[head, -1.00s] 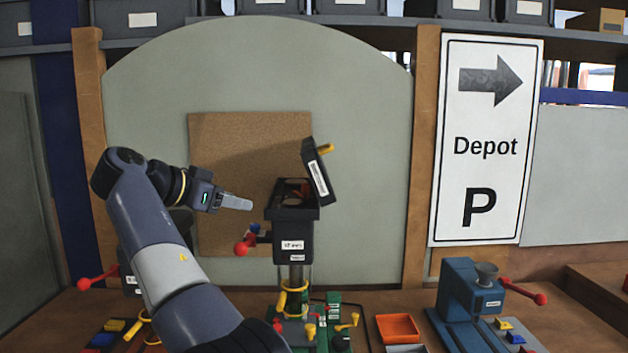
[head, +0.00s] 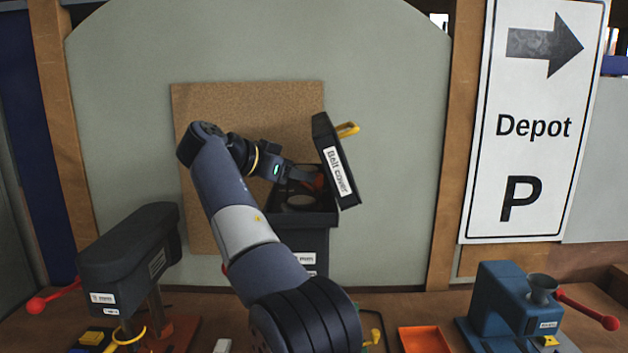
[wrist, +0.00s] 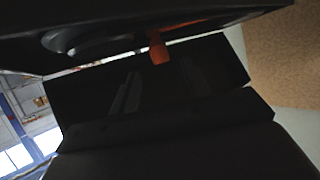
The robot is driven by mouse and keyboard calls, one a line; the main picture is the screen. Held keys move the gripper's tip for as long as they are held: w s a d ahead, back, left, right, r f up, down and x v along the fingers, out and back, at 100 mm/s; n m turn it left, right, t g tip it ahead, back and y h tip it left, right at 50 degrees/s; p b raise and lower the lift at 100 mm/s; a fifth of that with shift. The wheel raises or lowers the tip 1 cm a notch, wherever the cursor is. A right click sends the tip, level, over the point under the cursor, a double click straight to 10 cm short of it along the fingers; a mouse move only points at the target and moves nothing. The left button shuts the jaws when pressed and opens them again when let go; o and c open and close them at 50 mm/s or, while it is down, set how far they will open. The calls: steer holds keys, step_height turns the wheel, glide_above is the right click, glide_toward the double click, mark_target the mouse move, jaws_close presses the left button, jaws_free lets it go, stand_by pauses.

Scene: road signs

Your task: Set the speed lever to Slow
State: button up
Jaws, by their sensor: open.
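The middle machine has an open black belt housing (head: 305,218). Its lid, labelled "Belt cover" (head: 338,172), stands raised at the right, with a yellow handle (head: 347,129). Round dark pulleys (head: 300,201) show inside. A small orange-red lever-like part (head: 318,183) sits at the back of the housing; it also shows as an orange tip in the wrist view (wrist: 158,48). My gripper (head: 305,174) is open and reaches in over the housing's back, close to the orange part. Whether they touch cannot be told. No Slow mark is readable.
A dark machine (head: 130,258) with a red-knobbed lever stands at the left. A blue machine (head: 510,300) with a red-handled lever stands at the right. An orange tray (head: 425,339) lies between. The raised lid stands close beside my gripper.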

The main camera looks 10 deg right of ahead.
steer(key=x, duration=0.5)
steer(key=shift+d, duration=0.2)
steer(key=shift+c, duration=0.6)
jaws_close()
